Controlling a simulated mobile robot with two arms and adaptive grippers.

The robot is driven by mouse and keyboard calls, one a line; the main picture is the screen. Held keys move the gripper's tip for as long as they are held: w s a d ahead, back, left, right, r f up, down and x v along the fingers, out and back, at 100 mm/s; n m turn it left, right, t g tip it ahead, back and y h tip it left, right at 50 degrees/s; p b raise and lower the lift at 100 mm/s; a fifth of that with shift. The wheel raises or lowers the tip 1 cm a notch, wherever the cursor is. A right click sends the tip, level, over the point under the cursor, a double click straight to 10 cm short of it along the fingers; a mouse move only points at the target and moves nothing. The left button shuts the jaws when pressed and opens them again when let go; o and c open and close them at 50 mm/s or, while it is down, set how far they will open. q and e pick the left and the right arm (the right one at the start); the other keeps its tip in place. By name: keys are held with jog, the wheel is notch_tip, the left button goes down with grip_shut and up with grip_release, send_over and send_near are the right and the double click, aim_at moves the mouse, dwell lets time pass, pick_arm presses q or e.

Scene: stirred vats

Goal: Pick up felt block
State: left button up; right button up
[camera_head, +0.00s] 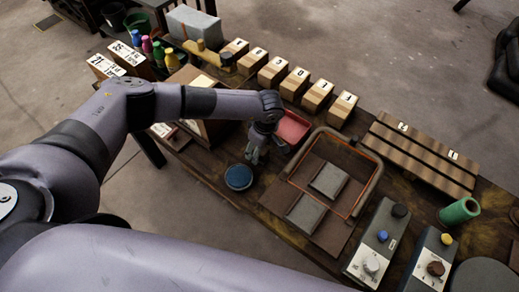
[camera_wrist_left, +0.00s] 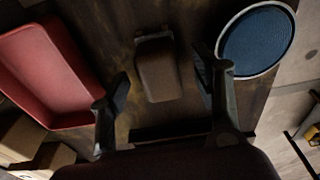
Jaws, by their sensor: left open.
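A brown block with rounded edges and a darker end (camera_wrist_left: 157,68), which looks like the felt block, lies on the dark wooden table in the left wrist view. My left gripper (camera_wrist_left: 162,88) is open, with one finger on either side of the block and gaps between. I cannot tell how far above the table the fingertips are. In the head view my left gripper (camera_head: 256,152) points down at the table, between a blue round pad and a red tray, and hides the block. My right gripper is not in view.
The red tray (camera_head: 292,128) and the blue round pad (camera_head: 238,177) flank the gripper closely. A wire-framed board (camera_head: 282,203) with two grey slabs stands to the right. Control boxes (camera_head: 375,240), a green cylinder (camera_head: 459,211) and numbered wooden blocks (camera_head: 318,95) line the table.

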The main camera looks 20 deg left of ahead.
pick_arm(q)
jog(key=shift+a+f, duration=0.1)
jog(key=shift+f, duration=0.75)
jog(key=shift+c, duration=0.2)
jog(key=shift+r, duration=0.1)
jog(key=c, duration=1.2)
